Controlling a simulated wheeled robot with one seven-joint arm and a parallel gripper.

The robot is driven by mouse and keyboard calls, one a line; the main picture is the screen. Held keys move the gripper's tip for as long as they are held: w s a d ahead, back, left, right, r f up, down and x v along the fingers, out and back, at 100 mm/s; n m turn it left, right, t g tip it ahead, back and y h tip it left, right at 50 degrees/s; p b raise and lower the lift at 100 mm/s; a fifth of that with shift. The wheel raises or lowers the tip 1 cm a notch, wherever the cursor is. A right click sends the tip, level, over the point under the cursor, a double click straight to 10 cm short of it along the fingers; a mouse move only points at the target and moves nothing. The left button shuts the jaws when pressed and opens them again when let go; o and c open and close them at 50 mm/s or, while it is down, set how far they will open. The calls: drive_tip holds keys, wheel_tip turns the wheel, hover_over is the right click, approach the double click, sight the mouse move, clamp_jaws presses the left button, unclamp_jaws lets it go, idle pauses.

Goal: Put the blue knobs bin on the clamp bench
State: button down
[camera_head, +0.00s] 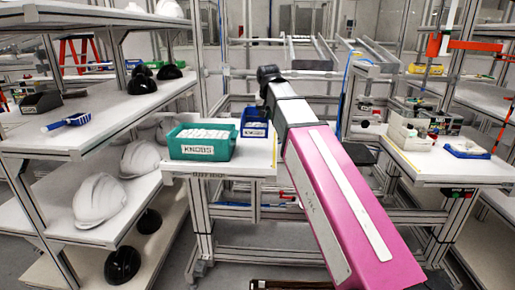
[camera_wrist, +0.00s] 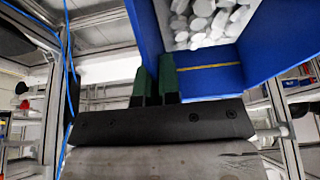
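The blue bin (camera_head: 255,129) holds white pieces and stands at the right end of a white bench (camera_head: 262,165), beside a green bin labelled KNOBS (camera_head: 201,152). I cannot tell whether it is lifted slightly. In the wrist view the blue bin (camera_wrist: 215,75) is close and full of pale round knobs. My gripper (camera_wrist: 153,78) has its two green fingers on either side of the bin's wall, close together, and appears shut on it. In the head view my fingers are hidden behind my arm. Which table is the clamp bench I cannot read from the frames.
At right a white bench (camera_head: 470,172) carries a beige box (camera_head: 408,136), a blue tray (camera_head: 467,149) and other parts. Shelves at left hold white helmet shells (camera_head: 100,198), black domes (camera_head: 141,85) and a blue brush (camera_head: 68,121). Metal framing stands behind.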

drive_tip(key=shift+w+f, duration=0.1)
drive_tip(key=shift+f, duration=4.85)
drive_tip(key=shift+f, duration=0.1)
drive_tip(key=c, duration=1.3)
unclamp_jaws()
drive_tip(key=v, duration=1.2)
